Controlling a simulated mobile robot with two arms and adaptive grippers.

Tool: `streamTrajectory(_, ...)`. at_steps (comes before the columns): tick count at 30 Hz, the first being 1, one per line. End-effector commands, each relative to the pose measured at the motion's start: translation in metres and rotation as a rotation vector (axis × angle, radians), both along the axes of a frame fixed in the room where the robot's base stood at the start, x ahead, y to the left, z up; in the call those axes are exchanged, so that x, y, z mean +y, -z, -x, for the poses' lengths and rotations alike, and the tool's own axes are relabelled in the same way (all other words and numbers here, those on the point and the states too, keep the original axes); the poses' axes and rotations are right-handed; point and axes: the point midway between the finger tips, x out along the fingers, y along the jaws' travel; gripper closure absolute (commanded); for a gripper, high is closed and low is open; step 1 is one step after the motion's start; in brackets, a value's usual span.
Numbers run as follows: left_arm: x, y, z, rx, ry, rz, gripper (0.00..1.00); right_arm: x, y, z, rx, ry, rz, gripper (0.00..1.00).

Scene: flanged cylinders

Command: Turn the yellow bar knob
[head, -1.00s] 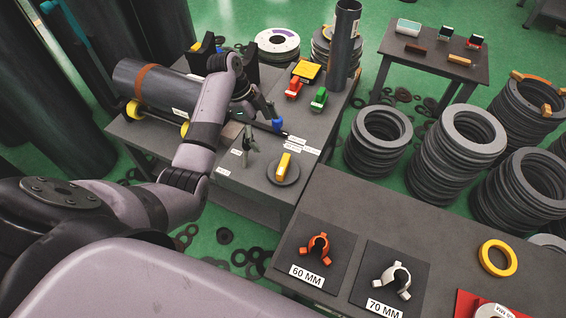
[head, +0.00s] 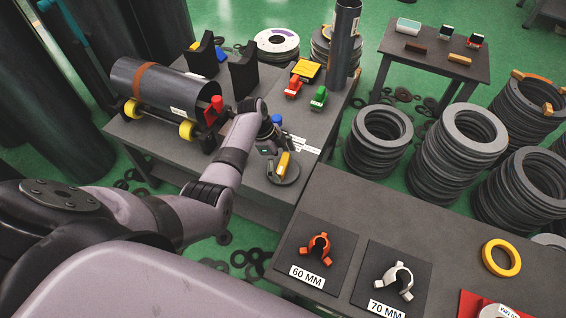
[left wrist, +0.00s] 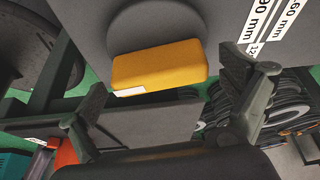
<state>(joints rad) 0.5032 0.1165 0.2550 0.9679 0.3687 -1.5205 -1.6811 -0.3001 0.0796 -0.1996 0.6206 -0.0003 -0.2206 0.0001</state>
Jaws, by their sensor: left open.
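The yellow bar knob (head: 283,165) sits on a dark round disc (head: 290,178) on the grey bench. In the left wrist view the bar (left wrist: 160,68) lies nearly level across the picture, with a white mark on its lower left edge, in front of its disc (left wrist: 150,20). My left gripper (head: 273,158) is at the knob, partly covering it in the head view. Its fingers (left wrist: 172,95) are spread apart, one on each side of the bar's ends in the picture. I see no contact; the exact gap is unclear. My right gripper is not in view.
Scale labels (left wrist: 258,25) lie beside the disc. A dark pipe (head: 165,88) on yellow rollers lies to the left, near a red part (head: 213,110). Red (head: 293,87) and green (head: 318,98) switches stand behind. The front table (head: 380,205) has clear space at its back.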

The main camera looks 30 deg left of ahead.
Motion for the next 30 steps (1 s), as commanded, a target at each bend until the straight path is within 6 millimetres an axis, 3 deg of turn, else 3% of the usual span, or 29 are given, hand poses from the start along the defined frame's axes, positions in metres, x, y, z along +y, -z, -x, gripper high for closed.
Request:
streamTrajectory(5, 0.0001, -0.0003, 0.0, 0.0, 0.0, 0.0, 0.05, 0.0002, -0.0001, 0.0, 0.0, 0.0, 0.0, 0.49)
streamTrajectory(26, 0.0005, -0.0002, 0.0004, 0.001, -0.001, -0.001, 0.52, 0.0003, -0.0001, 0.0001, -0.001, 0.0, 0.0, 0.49)
streamTrajectory(30, 0.0005, -0.0006, 0.0006, 0.002, -0.005, -0.001, 0.52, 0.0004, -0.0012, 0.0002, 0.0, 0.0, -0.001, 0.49)
